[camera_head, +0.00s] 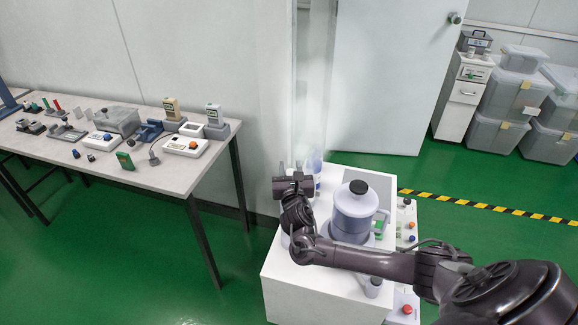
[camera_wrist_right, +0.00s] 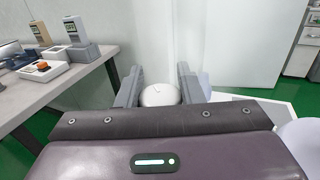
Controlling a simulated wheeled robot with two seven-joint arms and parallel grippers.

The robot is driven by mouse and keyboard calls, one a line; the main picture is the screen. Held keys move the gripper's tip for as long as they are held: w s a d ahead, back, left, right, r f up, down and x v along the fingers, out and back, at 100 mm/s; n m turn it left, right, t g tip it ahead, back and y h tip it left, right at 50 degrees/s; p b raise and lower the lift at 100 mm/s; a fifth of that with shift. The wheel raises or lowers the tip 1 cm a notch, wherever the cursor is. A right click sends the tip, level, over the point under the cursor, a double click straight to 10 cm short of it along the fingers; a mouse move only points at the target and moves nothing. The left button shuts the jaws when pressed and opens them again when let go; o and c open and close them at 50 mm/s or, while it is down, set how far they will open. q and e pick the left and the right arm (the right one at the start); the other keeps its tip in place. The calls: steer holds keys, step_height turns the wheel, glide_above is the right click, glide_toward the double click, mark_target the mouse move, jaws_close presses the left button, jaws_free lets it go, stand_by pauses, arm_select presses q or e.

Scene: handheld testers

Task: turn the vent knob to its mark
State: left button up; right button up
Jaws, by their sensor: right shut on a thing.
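My right gripper (camera_head: 291,182) is over the back left corner of a white cabinet. In the right wrist view, its two grey fingers (camera_wrist_right: 159,88) are shut on a round white knob (camera_wrist_right: 160,96), one finger on each side. A small mark shows on the knob's top. The knob's lower part is hidden behind my gripper body, and in the head view my gripper hides the knob. I cannot tell the knob's angle against its mark. My left gripper is not in view.
A large translucent jug with a black cap (camera_head: 352,211) stands on the white cabinet (camera_head: 285,280), close beside my right forearm. A clear bottle (camera_head: 314,168) stands behind my gripper. A table (camera_head: 172,176) with several handheld testers is at the left. Grey bins (camera_head: 497,117) are stacked at the back right.

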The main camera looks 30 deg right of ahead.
steer(key=m+g+h, duration=0.1)
steer(key=h, duration=0.1)
steer(key=m+g+h+p, duration=0.1)
steer(key=m+g+h, duration=0.1)
steer(key=shift+s+m+g, duration=0.2)
steer(key=shift+m+g, duration=0.1)
steer(key=shift+s+d+f+m+g+h, duration=0.1)
steer(key=shift+d+m+g+h, duration=0.05)
steer(key=shift+m+g+h, duration=0.8)
steer(key=shift+s+d+m+g+h+b, duration=0.15)
steer(key=shift+m+g+h+b, duration=0.55)
steer(key=shift+g, duration=0.75)
steer(key=shift+m+g+h, duration=0.25)
steer(key=shift+m+g, duration=0.05)
steer(key=shift+m, duration=0.15)
steer(key=o, duration=1)
steer(key=shift+c, duration=0.2)
steer(key=shift+d, duration=0.1)
